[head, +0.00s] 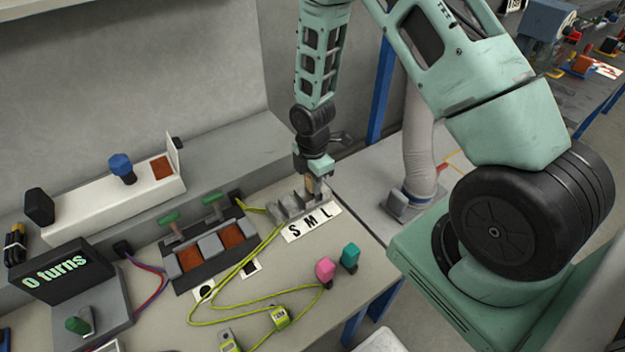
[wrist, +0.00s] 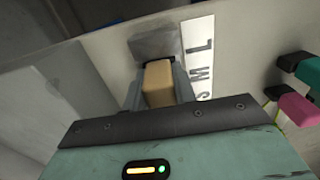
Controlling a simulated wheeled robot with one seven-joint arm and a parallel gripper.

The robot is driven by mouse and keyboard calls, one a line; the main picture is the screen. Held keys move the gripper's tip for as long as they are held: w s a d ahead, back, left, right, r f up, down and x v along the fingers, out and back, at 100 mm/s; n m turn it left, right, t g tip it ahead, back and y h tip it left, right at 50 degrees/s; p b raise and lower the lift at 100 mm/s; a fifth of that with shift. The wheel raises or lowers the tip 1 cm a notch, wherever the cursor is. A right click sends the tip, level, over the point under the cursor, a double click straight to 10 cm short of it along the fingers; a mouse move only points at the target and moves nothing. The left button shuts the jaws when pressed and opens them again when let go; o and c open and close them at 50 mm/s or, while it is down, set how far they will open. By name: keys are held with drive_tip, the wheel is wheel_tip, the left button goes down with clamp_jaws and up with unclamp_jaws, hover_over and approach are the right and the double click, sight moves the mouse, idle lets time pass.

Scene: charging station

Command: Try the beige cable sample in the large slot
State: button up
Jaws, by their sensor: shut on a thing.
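My gripper (head: 314,180) is shut on the beige cable sample (head: 311,185) at the right end of the slotted grey block (head: 284,208). In the wrist view the sample (wrist: 158,84) sits between the fingers, its far end at a dark opening in the grey block (wrist: 165,43). A white label (head: 310,224) with the letters S, M and L lies in front of the block. The gripper is by the L end, at the large slot. How deep the sample sits in the slot is hidden.
A pink piece (head: 325,270) and a teal piece (head: 350,256) stand near the table's right edge. A yellow-green cable (head: 228,272) loops across the table. A dark panel with switches (head: 210,250) and a screen reading "0 turns" (head: 62,268) are to the left.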

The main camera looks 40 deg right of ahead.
drive_tip(key=o, duration=1)
wheel_tip(320, 180, up, 17)
drive_tip(key=shift+r+b, duration=0.2)
drive_tip(key=shift+b, duration=0.35)
